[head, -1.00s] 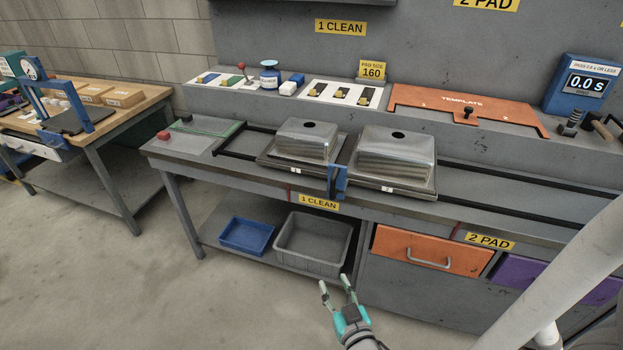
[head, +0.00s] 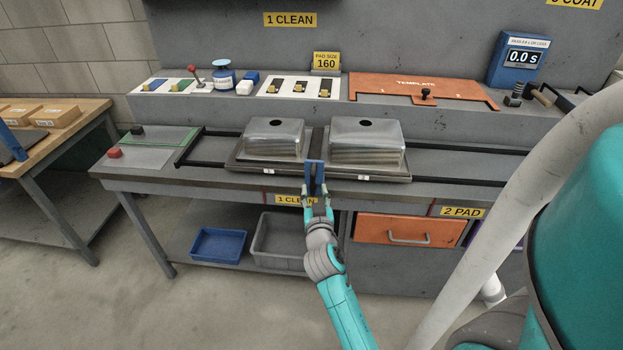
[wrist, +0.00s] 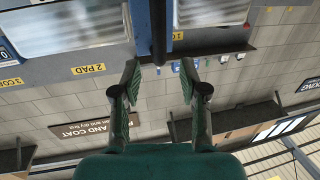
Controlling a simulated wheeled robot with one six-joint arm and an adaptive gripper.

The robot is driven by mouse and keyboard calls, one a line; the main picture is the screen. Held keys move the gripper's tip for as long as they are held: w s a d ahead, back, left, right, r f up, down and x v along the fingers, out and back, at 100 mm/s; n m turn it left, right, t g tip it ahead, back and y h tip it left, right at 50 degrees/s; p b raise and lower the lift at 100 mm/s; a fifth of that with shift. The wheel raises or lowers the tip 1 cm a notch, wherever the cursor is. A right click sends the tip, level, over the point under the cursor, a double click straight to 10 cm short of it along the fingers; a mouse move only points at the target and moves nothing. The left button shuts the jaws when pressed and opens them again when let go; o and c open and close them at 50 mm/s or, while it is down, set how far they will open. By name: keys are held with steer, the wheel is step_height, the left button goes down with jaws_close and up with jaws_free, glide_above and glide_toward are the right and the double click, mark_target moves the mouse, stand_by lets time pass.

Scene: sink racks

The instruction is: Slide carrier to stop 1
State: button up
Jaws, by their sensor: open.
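The carrier (head: 318,176) is a dark flat tray on rails, bearing two upside-down metal sinks, the left sink (head: 273,141) and the right sink (head: 366,143). A blue upright handle (head: 316,174) stands at the middle of its front edge. My gripper (head: 317,194) is just in front of the handle. In the wrist view, my gripper (wrist: 160,68) has its two fingers apart, with a dark upright bar (wrist: 158,32) between and beyond the tips. I cannot tell whether the fingers touch the handle. The yellow "1 CLEAN" label (head: 288,199) on the bench front is partly hidden by my gripper.
Black rails (head: 460,178) run left and right along the bench, free to the right of the carrier. A red button (head: 115,153) is at the left end. Orange drawer (head: 390,230), blue bin (head: 218,244) and grey bin (head: 278,240) are below.

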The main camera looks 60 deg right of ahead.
mark_target(313, 181)
steer(key=shift+x, duration=3.2)
steer(key=shift+c, duration=0.2)
jaws_close()
